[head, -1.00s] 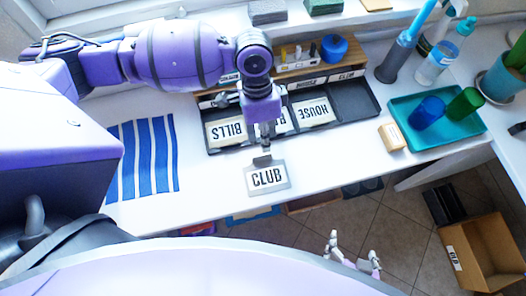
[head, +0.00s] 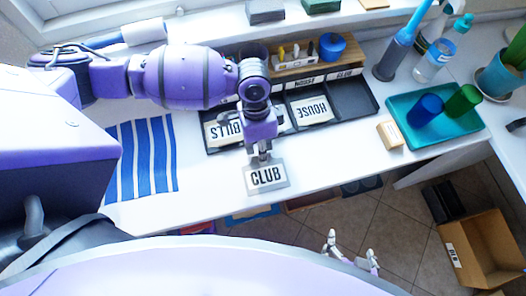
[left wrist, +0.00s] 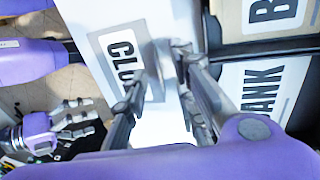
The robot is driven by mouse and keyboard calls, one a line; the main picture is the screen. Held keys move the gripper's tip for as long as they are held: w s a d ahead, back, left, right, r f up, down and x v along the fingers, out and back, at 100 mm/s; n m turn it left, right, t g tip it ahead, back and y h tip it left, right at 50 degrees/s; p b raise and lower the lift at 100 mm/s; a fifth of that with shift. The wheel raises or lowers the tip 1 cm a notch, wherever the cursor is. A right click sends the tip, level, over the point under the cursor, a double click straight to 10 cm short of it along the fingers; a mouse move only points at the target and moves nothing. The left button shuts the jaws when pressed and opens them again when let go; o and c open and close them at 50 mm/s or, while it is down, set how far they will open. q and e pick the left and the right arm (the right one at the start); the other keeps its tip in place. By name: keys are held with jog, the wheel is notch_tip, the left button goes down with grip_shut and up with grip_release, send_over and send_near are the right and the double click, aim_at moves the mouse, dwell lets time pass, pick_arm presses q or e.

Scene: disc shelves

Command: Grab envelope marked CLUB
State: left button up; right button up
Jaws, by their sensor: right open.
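The grey envelope marked CLUB (head: 266,178) lies on the white table near its front edge. Its label shows in the left wrist view (left wrist: 120,58), where a raised grey tab (left wrist: 160,66) stands at its side. My left gripper (head: 263,157) is over the envelope's far edge and hides that edge in the head view. In the left wrist view the left gripper's fingers (left wrist: 160,80) are apart, with the tab between them; contact cannot be told. My right gripper (head: 352,254) is open and empty, below the table's front edge.
A striped cloth (head: 143,160) lies left, a small box (head: 390,134) and teal tray (head: 402,103) right. An open cardboard box (head: 487,250) stands on the floor.

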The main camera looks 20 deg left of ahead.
pick_arm(q)
grip_shut()
jog(key=shift+r, duration=0.15)
